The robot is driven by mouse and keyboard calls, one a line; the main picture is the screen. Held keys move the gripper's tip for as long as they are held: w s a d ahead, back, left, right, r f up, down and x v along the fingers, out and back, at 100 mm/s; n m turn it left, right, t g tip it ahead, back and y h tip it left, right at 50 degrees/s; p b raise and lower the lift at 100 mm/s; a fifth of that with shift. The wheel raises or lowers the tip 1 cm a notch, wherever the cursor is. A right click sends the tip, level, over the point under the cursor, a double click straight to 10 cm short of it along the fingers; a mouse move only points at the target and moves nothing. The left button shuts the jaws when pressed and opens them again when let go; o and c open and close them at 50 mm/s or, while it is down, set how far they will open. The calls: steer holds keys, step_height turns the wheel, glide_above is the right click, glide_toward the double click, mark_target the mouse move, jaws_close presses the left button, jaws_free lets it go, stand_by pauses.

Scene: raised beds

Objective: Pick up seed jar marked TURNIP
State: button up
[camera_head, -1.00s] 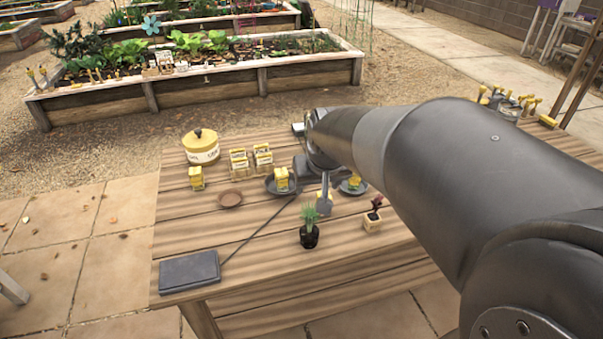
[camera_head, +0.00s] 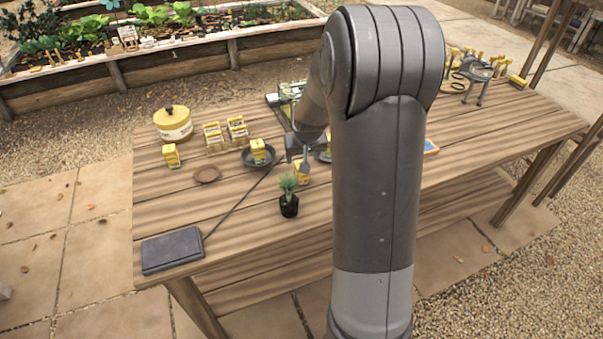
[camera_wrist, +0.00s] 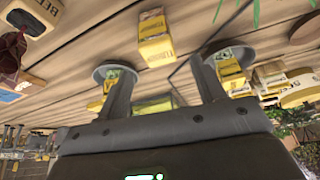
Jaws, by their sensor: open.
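A small yellow-and-white jar (camera_wrist: 155,42) stands in front of my fingers in the wrist view. Its label is small and seems to read TURNIP. It appears to be the jar (camera_head: 301,176) partly hidden by my gripper in the head view. My gripper (camera_wrist: 163,66) is open, with its two fingers on either side of the line to this jar. The jar lies beyond the fingertips, not visibly touched. In the head view my gripper (camera_head: 300,157) points down over the table.
Seed packets (camera_head: 214,138), a yellow-lidded tin (camera_head: 174,124), a brown saucer (camera_head: 207,175), a potted plant (camera_head: 288,203) and a dark notebook (camera_head: 172,251) share the table (camera_head: 240,235). The front middle is mostly clear.

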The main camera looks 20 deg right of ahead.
steer(key=shift+s+x, duration=0.1)
steer(key=shift+x, duration=1.75)
steer(key=shift+s+x, duration=0.15)
steer(key=shift+x, duration=1.7)
steer(key=shift+f, duration=0.1)
steer(key=shift+c, duration=0.3)
steer(key=c, duration=1.1)
